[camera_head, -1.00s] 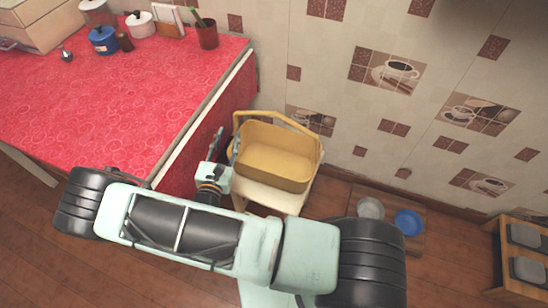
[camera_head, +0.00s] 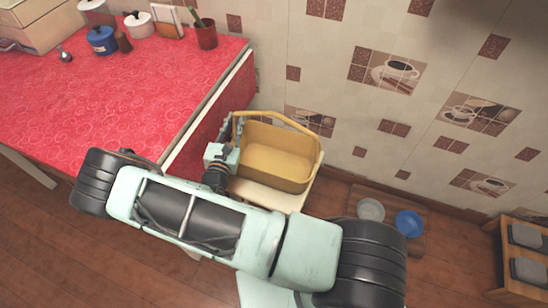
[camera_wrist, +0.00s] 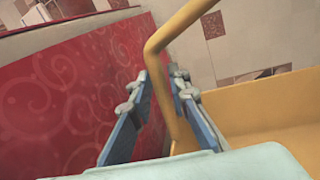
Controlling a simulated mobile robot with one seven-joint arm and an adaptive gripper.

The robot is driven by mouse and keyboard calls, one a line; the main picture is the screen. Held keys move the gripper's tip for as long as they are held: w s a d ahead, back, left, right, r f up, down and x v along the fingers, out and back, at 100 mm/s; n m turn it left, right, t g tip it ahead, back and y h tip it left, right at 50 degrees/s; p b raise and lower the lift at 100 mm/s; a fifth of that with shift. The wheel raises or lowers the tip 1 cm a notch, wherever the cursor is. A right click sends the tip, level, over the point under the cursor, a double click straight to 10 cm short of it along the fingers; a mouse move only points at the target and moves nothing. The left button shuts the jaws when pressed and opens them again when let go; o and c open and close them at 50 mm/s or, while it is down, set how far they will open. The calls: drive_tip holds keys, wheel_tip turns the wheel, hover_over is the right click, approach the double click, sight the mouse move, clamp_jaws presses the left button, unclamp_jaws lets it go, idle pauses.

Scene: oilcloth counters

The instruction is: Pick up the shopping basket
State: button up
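The shopping basket (camera_head: 278,158) is yellow and open-topped. It stands upright on a pale stool-like seat beside the red counter, and its handle (camera_head: 275,115) is raised along the wall side. My gripper (camera_head: 229,130) is at the basket's left end, by the handle's left corner. In the wrist view the basket's inside (camera_wrist: 262,143) is at the lower right. The handle's side bar (camera_wrist: 166,95) runs between the two spread fingers of my gripper (camera_wrist: 160,76), nearer the right finger. A gap shows to the left finger. The fingertips are small and partly hidden in the head view.
The red-covered counter (camera_head: 110,100) is close on the left, its side just beyond my gripper. The tiled wall (camera_head: 320,65) is behind the basket. A blue bowl (camera_head: 409,223) and a grey bowl (camera_head: 371,210) are on the floor at right. A wooden rack (camera_head: 510,255) stands far right.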

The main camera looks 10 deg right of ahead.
clamp_jaws()
drive_tip(key=shift+r, duration=0.1)
idle(0.3)
